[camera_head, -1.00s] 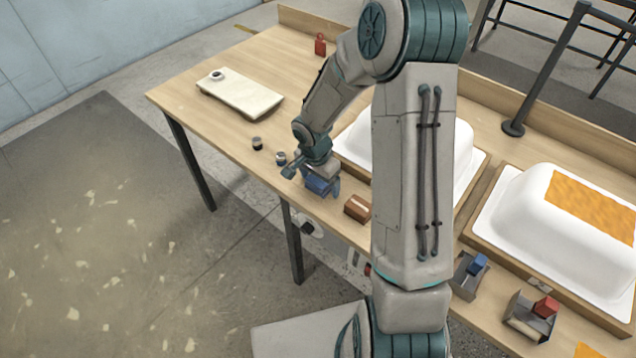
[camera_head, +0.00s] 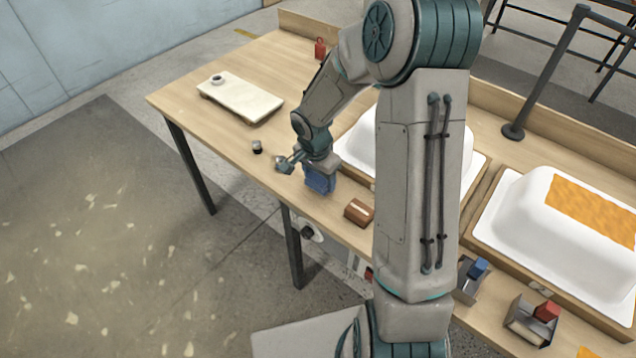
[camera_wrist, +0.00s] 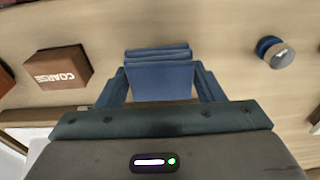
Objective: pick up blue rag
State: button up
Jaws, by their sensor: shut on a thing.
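The blue rag (camera_head: 319,181) is a folded blue bundle at my gripper, near the front edge of the wooden table. In the wrist view the rag (camera_wrist: 158,75) sits between the two fingers of my gripper (camera_wrist: 160,84). My gripper is shut on it. In the head view the fingers are hard to tell apart from the rag. I cannot tell for sure whether the rag is clear of the table top.
A brown block marked COARSE (camera_wrist: 50,68) lies beside the rag; it also shows in the head view (camera_head: 358,211). A small round blue-and-grey item (camera_wrist: 275,52) is on the other side. White tub shells (camera_head: 520,225) fill the right. A pale board (camera_head: 240,98) lies at left.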

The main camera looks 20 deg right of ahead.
jog(key=s+d+r, duration=0.6)
jog(key=d+r, duration=0.2)
jog(key=d, duration=0.2)
